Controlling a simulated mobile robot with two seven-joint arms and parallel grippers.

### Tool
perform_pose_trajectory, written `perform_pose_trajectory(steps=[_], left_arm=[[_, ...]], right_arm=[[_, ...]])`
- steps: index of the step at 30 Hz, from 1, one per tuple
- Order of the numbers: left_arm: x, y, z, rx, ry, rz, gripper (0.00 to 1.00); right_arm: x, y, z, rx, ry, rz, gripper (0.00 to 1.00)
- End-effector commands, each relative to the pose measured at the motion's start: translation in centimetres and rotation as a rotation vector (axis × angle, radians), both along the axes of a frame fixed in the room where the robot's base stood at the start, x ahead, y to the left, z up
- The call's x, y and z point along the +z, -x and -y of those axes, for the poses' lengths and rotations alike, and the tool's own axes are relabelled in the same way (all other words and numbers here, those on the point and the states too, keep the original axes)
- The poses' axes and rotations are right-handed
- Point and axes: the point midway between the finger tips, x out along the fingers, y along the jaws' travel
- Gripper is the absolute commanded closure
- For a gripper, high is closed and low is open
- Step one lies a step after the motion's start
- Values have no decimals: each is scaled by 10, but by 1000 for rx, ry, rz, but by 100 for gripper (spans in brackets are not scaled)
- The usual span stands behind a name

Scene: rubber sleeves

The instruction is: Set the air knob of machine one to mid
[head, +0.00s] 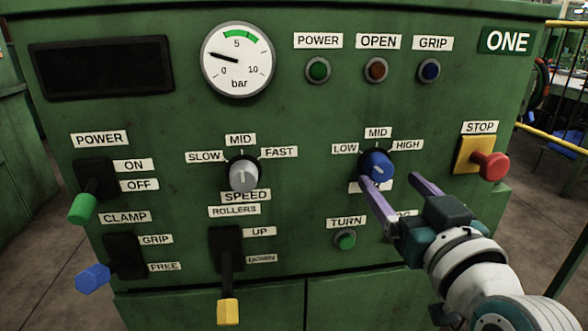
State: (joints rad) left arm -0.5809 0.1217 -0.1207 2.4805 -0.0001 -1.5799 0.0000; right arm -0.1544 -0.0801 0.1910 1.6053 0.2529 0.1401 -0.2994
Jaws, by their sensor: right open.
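The air knob (376,164) is the blue round knob on the green panel of machine one, below the labels LOW, MID (377,133) and HIGH. A short pale mark shows on its face; it seems to slant toward LOW, but it is too small to be sure. The label under the knob is mostly covered by a finger. My right gripper (391,181) is open and comes in from the lower right. Its two purple fingers are spread, one just below the knob and one to its right. Whether they touch the knob, I cannot tell. My left gripper is out of view.
A grey speed knob (243,174) is to the left. A green turn button (345,239) sits below the air knob. A red stop button (490,165) sticks out at right. Several levers stick out at left and below. The pressure gauge (238,59) needle points left, low on its scale.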

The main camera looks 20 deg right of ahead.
Motion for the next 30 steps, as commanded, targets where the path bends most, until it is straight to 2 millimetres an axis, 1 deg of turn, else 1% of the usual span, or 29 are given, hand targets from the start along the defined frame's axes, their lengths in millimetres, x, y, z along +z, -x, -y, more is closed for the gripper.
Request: perform_pose_trajectory(steps=[1, 3, 6, 10, 17, 20, 30], left_arm=[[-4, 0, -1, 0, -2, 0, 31], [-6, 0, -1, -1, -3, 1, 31], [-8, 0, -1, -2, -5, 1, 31], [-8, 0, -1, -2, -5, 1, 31], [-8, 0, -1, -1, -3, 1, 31], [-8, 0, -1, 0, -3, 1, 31], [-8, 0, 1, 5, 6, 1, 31]], right_arm=[[-1, -10, 2, 0, 0, 3, 20], [-1, -20, 5, 0, -1, 2, 20], [-1, -29, 7, 0, -1, 1, 20], [0, -35, 9, 0, 0, -1, 20], [0, -36, 9, 0, 0, -2, 20], [0, -36, 9, 0, 0, -2, 29], [0, -36, 9, 1, 0, -1, 67]])
